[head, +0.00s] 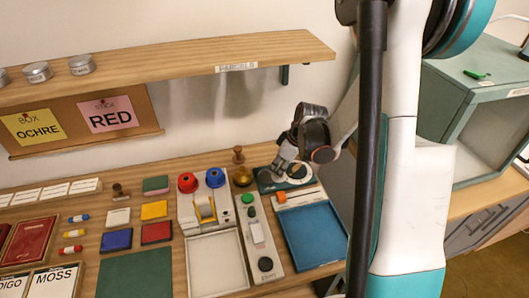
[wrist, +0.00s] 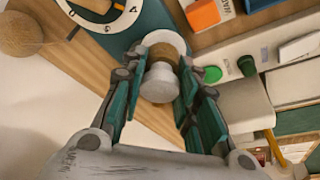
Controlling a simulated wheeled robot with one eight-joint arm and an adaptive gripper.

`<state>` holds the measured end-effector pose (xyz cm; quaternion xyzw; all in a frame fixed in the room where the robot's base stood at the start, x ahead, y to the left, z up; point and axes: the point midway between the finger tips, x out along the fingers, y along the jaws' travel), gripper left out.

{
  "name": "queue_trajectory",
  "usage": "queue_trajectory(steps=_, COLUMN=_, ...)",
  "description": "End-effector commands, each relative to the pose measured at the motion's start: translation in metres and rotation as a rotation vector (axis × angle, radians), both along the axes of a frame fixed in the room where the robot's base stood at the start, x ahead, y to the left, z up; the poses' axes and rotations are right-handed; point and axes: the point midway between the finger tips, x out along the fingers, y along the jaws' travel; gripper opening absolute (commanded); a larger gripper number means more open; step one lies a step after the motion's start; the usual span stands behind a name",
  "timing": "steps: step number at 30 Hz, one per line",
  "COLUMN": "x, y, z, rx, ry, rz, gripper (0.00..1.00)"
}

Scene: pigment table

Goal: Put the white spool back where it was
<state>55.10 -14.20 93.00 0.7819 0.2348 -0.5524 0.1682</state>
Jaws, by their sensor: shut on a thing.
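My gripper (head: 277,170) is over the back right of the table, by the teal plate with the dial. In the wrist view my gripper's teal fingers (wrist: 159,92) are closed on both sides of the white spool (wrist: 160,83), which has pale ends and a tan middle. In the head view the spool is too small and covered to make out. Whether it touches the surface below, I cannot tell. A red spool (head: 187,182) and a blue spool (head: 215,177) stand on the white dispenser (head: 190,217), left of my gripper.
The teal plate (wrist: 153,17) carries a white dial (wrist: 105,14). An orange block (wrist: 203,14) and a green button (wrist: 212,74) are close by. A brass stand with a wooden knob (head: 239,156) is left of my gripper. A blue tray (head: 313,237) lies in front. A shelf (head: 180,64) overhangs behind.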

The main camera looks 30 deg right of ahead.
Motion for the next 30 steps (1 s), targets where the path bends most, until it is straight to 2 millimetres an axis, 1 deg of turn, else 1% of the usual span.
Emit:
queue_trajectory(steps=18, x=0.143, y=-0.029, z=-0.003, rx=0.001, ry=0.0, rz=0.001, gripper=0.03)
queue_trajectory(steps=24, x=0.185, y=-0.037, z=-0.002, rx=0.001, ry=0.0, rz=0.001, gripper=0.03)
queue_trajectory(steps=25, x=0.189, y=-0.038, z=-0.002, rx=0.001, ry=0.0, rz=0.001, gripper=0.03)
queue_trajectory(steps=27, x=0.186, y=-0.037, z=-0.015, rx=0.001, ry=0.0, rz=0.001, gripper=0.03)
queue_trajectory(steps=30, x=0.186, y=-0.037, z=-0.02, rx=0.0, ry=0.0, rz=0.0, gripper=0.03)
